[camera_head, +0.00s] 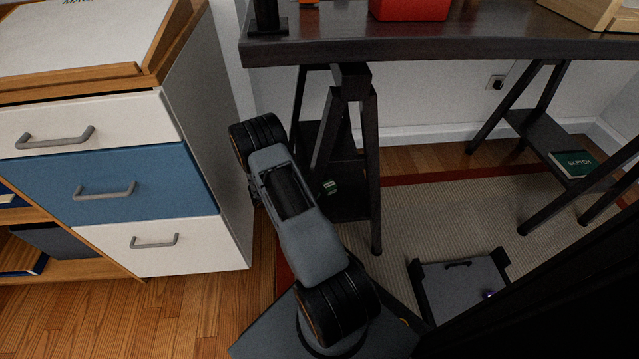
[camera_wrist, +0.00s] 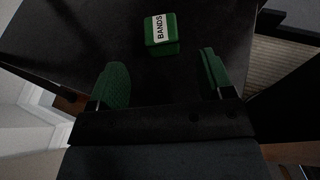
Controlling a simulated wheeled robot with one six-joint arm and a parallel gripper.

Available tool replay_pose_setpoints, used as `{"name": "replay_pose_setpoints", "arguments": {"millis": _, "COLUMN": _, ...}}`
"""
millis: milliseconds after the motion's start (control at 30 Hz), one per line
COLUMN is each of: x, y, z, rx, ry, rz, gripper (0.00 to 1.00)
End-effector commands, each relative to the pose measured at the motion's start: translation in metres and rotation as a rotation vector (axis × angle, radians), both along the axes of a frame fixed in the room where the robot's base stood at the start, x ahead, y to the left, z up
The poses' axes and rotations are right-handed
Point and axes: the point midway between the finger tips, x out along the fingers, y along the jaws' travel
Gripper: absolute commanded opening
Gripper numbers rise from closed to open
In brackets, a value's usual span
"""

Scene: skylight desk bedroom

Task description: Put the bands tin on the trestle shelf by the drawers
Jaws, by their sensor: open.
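The bands tin (camera_wrist: 163,46) is a small green box with a white label reading BANDS. It rests on the dark trestle shelf (camera_wrist: 85,32) in the wrist view. In the head view the tin (camera_head: 330,187) shows small on the left trestle's shelf (camera_head: 350,207), beside the drawers (camera_head: 130,190). My gripper (camera_wrist: 162,64) is open, with its two green fingertips apart and nothing between them. The tin lies just beyond the fingertips, clear of both. In the head view my arm hides the gripper and part of the shelf.
A dark desk top (camera_head: 440,40) overhangs the shelf, with a red box (camera_head: 408,9) on it. Trestle legs stand close around the shelf. A green sketch book (camera_head: 574,164) lies on the right trestle's shelf. A grey tray (camera_head: 462,285) sits on the rug.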

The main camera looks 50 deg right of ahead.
Motion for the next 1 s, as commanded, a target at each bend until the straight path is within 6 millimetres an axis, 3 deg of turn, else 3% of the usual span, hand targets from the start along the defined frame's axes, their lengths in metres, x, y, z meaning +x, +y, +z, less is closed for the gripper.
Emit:
{"name": "replay_pose_setpoints", "arguments": {"millis": 233, "x": 0.005, "y": 0.017, "z": 0.008, "rx": 0.000, "ry": 0.000, "rz": -0.001, "gripper": 0.74}}
{"name": "replay_pose_setpoints", "arguments": {"millis": 867, "x": 0.006, "y": 0.018, "z": 0.008, "rx": 0.001, "ry": -0.001, "rz": -0.001, "gripper": 0.74}}
{"name": "replay_pose_setpoints", "arguments": {"millis": 1000, "x": 0.010, "y": 0.023, "z": 0.019, "rx": 0.024, "ry": -0.059, "rz": -0.042, "gripper": 0.74}}
